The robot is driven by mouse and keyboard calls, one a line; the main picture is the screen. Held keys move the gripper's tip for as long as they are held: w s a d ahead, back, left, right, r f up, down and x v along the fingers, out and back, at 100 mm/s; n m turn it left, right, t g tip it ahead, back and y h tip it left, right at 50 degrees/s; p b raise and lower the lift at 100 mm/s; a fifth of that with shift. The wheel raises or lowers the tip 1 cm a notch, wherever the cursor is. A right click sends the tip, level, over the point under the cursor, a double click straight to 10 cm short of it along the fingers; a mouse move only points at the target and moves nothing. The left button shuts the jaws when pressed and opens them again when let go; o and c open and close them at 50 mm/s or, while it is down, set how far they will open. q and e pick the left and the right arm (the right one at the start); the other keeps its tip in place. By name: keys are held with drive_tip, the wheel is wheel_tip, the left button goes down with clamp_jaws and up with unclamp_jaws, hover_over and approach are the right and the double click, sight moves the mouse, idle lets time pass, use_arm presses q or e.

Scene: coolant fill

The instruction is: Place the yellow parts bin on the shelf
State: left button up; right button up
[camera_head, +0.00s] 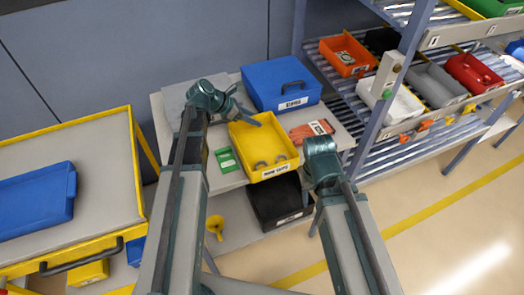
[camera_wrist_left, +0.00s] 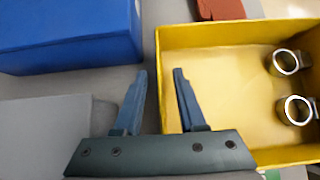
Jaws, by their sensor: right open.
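The yellow parts bin (camera_head: 266,143) sits upright on a grey table, with a label on its front and two metal rings inside. It also shows in the left wrist view (camera_wrist_left: 215,90). My left gripper (camera_head: 247,104) is open at the bin's back left corner. In the left wrist view its fingers (camera_wrist_left: 160,75) appear on either side of the bin's left wall; I cannot tell whether they touch it. My right gripper (camera_head: 320,147) is beside the bin's right side, its fingers mostly hidden. The shelf (camera_head: 346,92) is a roller rack at right.
A black bin (camera_head: 278,203) is below. Orange (camera_head: 346,57), white (camera_head: 395,103) and other bins occupy the rack; its lower tier (camera_head: 395,152) looks largely bare.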

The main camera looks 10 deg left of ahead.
use_arm(q)
drive_tip(key=shift+x, duration=0.85)
clamp_jaws()
idle(0.8)
